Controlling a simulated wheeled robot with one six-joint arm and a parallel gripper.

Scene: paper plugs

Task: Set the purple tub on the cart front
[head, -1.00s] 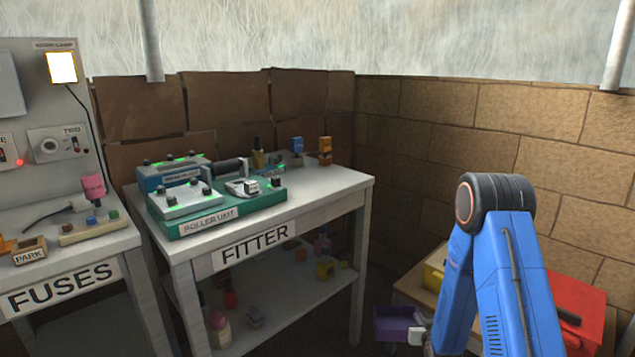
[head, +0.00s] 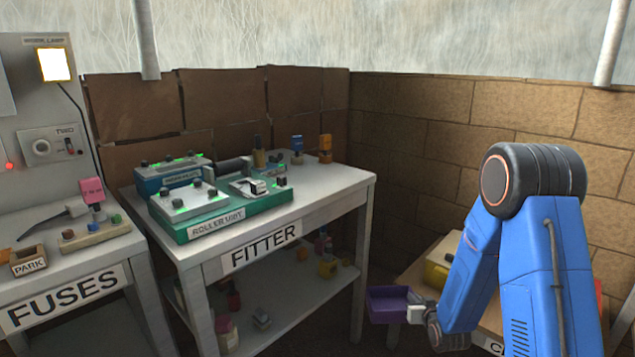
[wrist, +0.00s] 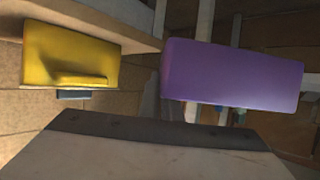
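The purple tub (head: 388,303) hangs in the air at the lower middle of the head view, left of the wooden cart (head: 408,277). My gripper (head: 413,312) is shut on the tub's right end; the fingertips are partly hidden. In the wrist view the tub (wrist: 232,75) fills the upper right, and its inside cannot be seen. The cart carries a label (head: 487,343) of which only the first letter shows. My blue arm covers much of the cart, including most of its front.
A yellow box (head: 442,262) stands on the cart, and it also shows in the wrist view (wrist: 68,50). A sliver of red (head: 598,290) shows behind my arm. The FITTER table (head: 318,202) stands close to the left. A brick wall (head: 440,140) lies behind.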

